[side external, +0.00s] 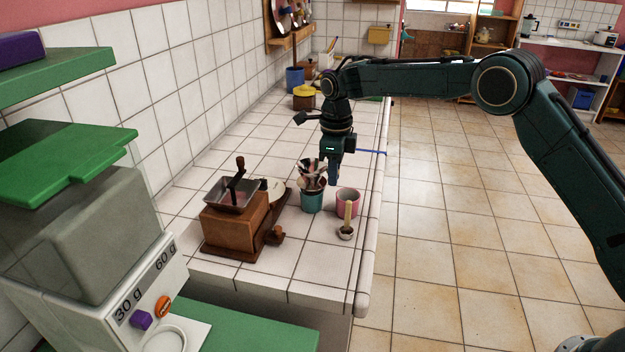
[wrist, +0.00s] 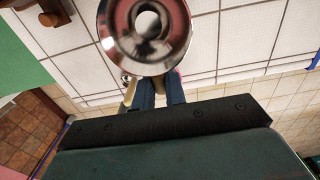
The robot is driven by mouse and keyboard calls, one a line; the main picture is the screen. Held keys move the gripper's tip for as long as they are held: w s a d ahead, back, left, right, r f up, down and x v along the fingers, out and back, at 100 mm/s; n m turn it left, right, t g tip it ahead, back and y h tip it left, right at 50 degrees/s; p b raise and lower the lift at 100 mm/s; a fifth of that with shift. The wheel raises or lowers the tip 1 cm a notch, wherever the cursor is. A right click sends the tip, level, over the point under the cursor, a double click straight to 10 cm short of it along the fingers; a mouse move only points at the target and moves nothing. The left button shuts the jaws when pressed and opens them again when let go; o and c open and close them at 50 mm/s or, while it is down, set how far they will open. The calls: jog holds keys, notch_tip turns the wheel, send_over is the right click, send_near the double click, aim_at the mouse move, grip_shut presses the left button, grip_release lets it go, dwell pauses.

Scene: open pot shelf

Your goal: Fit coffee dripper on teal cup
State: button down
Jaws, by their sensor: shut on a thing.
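The coffee dripper (side external: 311,168) is a shiny, reflective cone, right over the teal cup (side external: 312,202) in the side view. I cannot tell whether its base touches the cup's rim. My gripper (side external: 333,176) points down on the right side of the dripper and is shut on it. In the wrist view the dripper (wrist: 148,55) shows from above as a round metal funnel with a centre hole, at the tips of the fingers (wrist: 160,88). The teal cup is hidden in the wrist view.
A pink cup (side external: 348,196) stands close to the right of the teal cup, with a scoop (side external: 346,232) in front. A wooden coffee grinder (side external: 232,222) stands to the left. The counter's right edge is near. Yellow and blue pots stand farther back.

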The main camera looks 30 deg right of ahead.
jog(key=shift+f, duration=0.85)
dwell(1.7)
jog(key=c, duration=1.4)
grip_release()
jog(key=shift+o, duration=0.2)
jog(key=shift+r, duration=3.5)
